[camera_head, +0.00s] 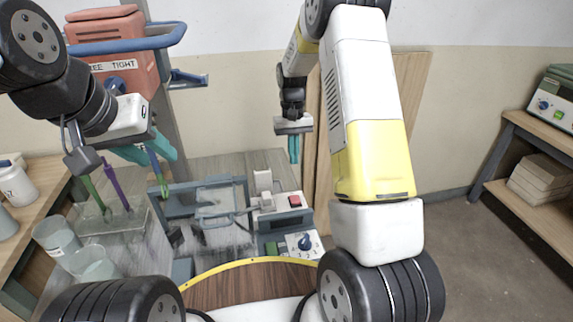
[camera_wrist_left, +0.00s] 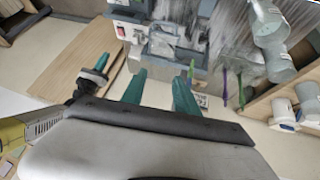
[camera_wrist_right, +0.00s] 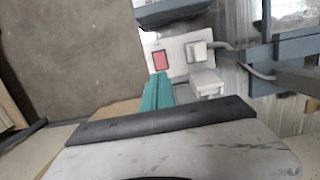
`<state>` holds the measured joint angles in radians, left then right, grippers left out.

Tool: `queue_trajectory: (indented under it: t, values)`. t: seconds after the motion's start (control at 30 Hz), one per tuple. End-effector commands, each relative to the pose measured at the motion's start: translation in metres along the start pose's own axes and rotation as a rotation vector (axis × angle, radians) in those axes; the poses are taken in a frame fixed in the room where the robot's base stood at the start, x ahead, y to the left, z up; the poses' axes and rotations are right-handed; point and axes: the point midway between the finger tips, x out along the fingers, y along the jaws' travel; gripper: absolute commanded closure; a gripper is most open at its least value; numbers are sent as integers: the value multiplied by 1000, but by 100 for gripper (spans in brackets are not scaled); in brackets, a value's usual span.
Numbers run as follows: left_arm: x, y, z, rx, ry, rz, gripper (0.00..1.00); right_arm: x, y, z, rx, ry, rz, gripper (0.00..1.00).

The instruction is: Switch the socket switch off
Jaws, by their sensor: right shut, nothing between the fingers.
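The socket is a white panel (camera_head: 282,207) with a red rocker switch (camera_head: 294,200) at its right and a plug (camera_head: 266,201) with a grey cable at its left. The panel also shows in the right wrist view (camera_wrist_right: 178,67), with the red switch (camera_wrist_right: 160,60) clear of the fingers. I cannot tell which way the rocker is tilted. My right gripper (camera_head: 293,160) is shut and empty, pointing down above the switch, apart from it in the head view. My left gripper (camera_head: 149,158) is open and empty, far left of the socket near the tool handles.
A box with a blue dial (camera_head: 304,243) sits just in front of the socket. Glass beakers (camera_head: 58,238) and coloured handles (camera_head: 117,188) stand at the left. A red container (camera_head: 115,52) hangs above. A wooden board (camera_head: 322,130) leans behind my right arm.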

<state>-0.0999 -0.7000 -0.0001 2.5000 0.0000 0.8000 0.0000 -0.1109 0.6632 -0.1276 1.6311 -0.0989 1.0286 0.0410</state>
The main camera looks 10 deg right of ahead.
Motion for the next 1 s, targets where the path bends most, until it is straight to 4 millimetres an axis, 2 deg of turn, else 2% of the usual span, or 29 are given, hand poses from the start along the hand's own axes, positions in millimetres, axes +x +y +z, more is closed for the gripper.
queue_trajectory:
  t: [0.13, 0.23, 0.7, 0.83, 1.0]
  values:
    - [0, 0, 0, 0, 0, 0, 64, 4, 0, 0, 0, -2, 0, 100]
    - [0, 0, 0, 0, 0, 0, 64, 15, 0, 0, 0, -3, 0, 100]
    - [0, 0, 0, 0, 0, 0, 64, 110, 0, 1, 1, -4, 0, 100]
    - [0, 0, 0, 0, 0, 0, 64, 127, 0, 0, 1, -2, 0, 100]
    - [0, 0, 0, 0, 0, 0, 64, 139, 0, 0, 1, 0, 0, 100]
